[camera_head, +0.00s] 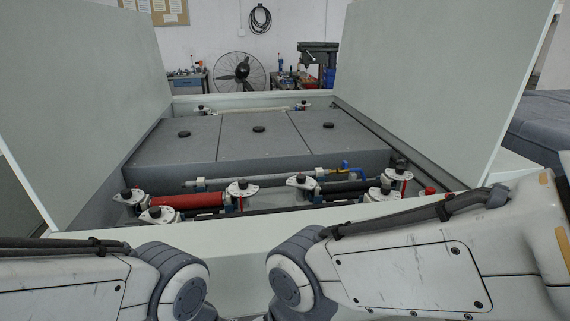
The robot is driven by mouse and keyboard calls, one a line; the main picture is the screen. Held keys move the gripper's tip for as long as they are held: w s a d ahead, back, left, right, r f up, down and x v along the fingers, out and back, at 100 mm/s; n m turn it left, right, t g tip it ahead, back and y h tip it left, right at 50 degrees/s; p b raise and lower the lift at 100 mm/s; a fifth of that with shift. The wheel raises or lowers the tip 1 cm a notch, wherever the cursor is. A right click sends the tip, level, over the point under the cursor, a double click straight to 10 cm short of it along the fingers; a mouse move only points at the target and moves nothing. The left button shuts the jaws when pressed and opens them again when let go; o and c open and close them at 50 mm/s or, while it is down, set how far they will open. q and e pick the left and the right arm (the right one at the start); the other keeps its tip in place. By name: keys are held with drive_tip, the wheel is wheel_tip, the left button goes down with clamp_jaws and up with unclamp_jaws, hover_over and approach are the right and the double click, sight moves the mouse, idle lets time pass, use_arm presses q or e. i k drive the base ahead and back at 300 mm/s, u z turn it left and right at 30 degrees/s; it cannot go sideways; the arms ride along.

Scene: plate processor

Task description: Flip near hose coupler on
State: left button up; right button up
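A blue fitting with a yellow part (345,165), which looks like a hose coupler, sits at the right end of a grey horizontal pipe (250,181) inside the open machine. A short blue hose (362,171) runs right from it. Whether its lever is on or off is too small to tell. I cannot pick out a second coupler. Both of my arms cross the bottom of the view in front of the machine. Neither gripper shows, so what they hold is hidden.
A red roller (187,200) and a dark roller (345,187) lie between white brackets near the front. Grey covers (259,140) fill the middle. Raised panels stand left (85,90) and right (440,80). The white front edge (240,224) lies between my arms and the rollers.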

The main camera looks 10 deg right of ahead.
sight(344, 169)
drive_tip(key=z, duration=2.5)
drive_tip(key=i, duration=1.55)
drive_tip(key=u, duration=2.5)
